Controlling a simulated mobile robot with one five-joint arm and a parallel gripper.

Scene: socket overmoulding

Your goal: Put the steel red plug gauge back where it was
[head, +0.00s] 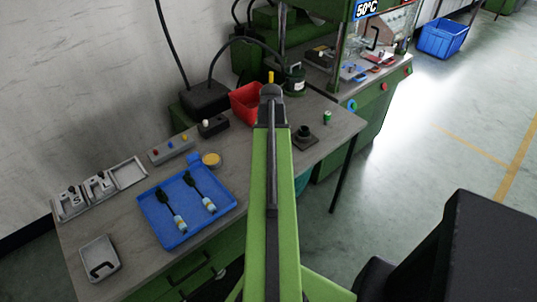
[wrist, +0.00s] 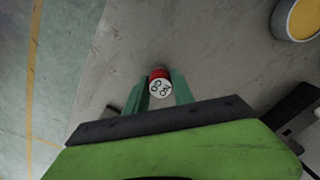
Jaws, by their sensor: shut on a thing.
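In the wrist view my gripper (wrist: 160,88) has its two green fingers on either side of the red plug gauge (wrist: 159,73). It is shut on the gauge. The gauge shows a red body and a round pale end face with dark lettering, turned toward the camera. The grey bench top (wrist: 205,50) lies behind it; I cannot tell whether the gauge touches it. In the head view my arm hides the gripper and the gauge. A small green cylinder (head: 327,117) stands on the bench (head: 340,128) right of my arm.
A black stand (head: 304,139) is right of my arm. A blue tray (head: 150,207) with two dark-handled tools, a yellow-topped dish (head: 211,159), a button box (head: 172,150) and a red bin (head: 245,103) are to the left. A green press stands behind.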

